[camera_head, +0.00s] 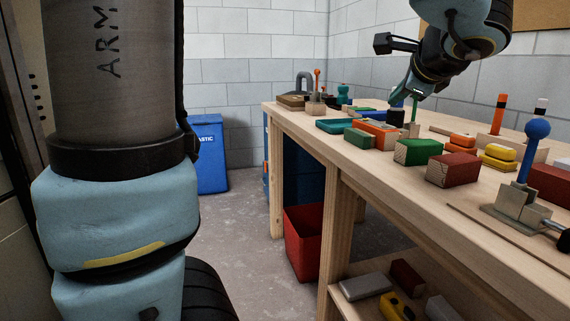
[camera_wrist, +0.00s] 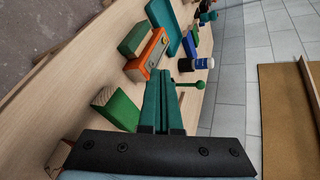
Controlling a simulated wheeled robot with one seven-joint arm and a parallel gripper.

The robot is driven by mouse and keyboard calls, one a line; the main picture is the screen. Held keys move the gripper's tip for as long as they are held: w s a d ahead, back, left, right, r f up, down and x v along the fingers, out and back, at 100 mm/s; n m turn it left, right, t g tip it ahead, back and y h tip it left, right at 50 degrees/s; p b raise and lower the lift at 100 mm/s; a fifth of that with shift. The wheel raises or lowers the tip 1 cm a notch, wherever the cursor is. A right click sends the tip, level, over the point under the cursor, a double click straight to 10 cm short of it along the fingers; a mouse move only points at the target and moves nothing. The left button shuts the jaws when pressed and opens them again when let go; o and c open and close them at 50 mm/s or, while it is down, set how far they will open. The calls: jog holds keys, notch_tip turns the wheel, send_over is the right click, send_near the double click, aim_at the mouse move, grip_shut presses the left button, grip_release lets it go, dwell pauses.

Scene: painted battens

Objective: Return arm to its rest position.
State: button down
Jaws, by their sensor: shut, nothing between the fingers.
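My gripper (camera_head: 399,97) is above the far half of the wooden workbench (camera_head: 372,167), its teal fingers pointing down and left. In the wrist view my gripper (camera_wrist: 160,74) shows its two fingers side by side, shut with nothing between them. A green-topped peg (camera_head: 415,107) stands just beside the fingertips in the head view; in the wrist view its green ball (camera_wrist: 200,85) is to the right of the fingers. I cannot tell whether they touch.
Near the gripper are an orange block (camera_head: 376,134), a green block (camera_head: 417,151) and a red block (camera_head: 453,169). A blue-balled lever (camera_head: 537,130) stands at the right. A blue bin (camera_head: 209,157) and a red bin (camera_head: 303,242) are on the floor. The floor between them is open.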

jog(key=s+a+f+n+g, duration=0.2)
jog(key=a+f+n+g, duration=0.3)
jog(key=a+f+n, duration=0.75)
jog(key=s+a+f+n+g, duration=0.2)
jog(key=a+f+n+g, duration=0.3)
jog(key=a+f+n, duration=0.7)
jog(key=s+a+f+m+b, duration=0.2)
jog(key=a+f+m+b, duration=0.15)
jog(key=f+b, duration=0.8)
jog(key=w+p+v, duration=0.3)
jog(key=p+v, duration=1.1)
jog(key=p, duration=0.2)
jog(key=w+r+p+v, duration=0.1)
jog(key=w+p+v, duration=0.2)
jog(key=p+v, duration=1.2)
jog(key=shift+r+n+g+p, duration=0.15)
jog(key=shift+n+g+p, duration=0.2)
jog(key=shift+p, duration=0.5)
